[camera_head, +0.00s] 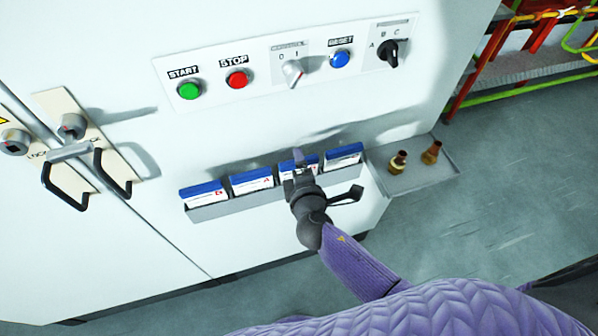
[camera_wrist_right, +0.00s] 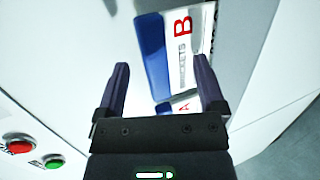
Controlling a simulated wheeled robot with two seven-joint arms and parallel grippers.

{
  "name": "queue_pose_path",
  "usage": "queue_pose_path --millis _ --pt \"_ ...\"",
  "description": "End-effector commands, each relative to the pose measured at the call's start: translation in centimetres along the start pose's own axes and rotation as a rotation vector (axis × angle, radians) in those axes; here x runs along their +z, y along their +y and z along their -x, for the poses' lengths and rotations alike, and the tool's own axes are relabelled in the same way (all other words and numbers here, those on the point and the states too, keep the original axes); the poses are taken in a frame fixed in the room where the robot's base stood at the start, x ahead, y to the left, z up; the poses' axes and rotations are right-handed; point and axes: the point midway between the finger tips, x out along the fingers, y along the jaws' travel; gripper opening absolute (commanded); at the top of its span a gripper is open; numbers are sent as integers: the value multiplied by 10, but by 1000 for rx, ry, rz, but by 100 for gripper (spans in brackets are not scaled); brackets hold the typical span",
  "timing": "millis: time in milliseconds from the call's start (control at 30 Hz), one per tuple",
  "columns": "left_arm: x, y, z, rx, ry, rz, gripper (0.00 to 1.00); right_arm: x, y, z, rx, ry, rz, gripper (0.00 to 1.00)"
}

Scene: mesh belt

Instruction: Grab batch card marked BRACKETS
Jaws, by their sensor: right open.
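The card marked BRACKETS, with a blue top band and a large red B (camera_wrist_right: 182,40), shows in the right wrist view between my right fingers. In the head view it seems to be the third card from the left, partly hidden behind my right gripper (camera_head: 303,168). It sits in a grey wall rack (camera_head: 225,208). My right gripper (camera_wrist_right: 160,75) is open, its fingers on either side of the card's picture; I cannot tell whether they touch it. My left gripper is not in view.
Similar cards fill the rack: a leftmost card (camera_head: 203,195), an A card (camera_head: 251,181) and a right-end card (camera_head: 344,157). A grey shelf (camera_head: 425,180) with two brass fittings adjoins on the right. Above is a control panel (camera_head: 262,84) with buttons and knobs. Black handles (camera_head: 68,190) are left.

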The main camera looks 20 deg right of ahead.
Motion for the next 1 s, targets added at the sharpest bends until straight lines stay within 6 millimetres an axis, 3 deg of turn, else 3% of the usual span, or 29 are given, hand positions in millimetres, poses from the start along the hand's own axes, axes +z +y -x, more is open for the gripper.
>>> queue_pose_path --millis 67,400,500,1000 --pt "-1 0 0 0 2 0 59 0 0 0 0 0 0 89" --pt "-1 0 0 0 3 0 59 0 0 1 -1 0 0 17" --pt "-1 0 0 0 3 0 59 0 -1 1 -2 0 0 0" --pt "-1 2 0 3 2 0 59 1 -4 1 -10 0 1 0"
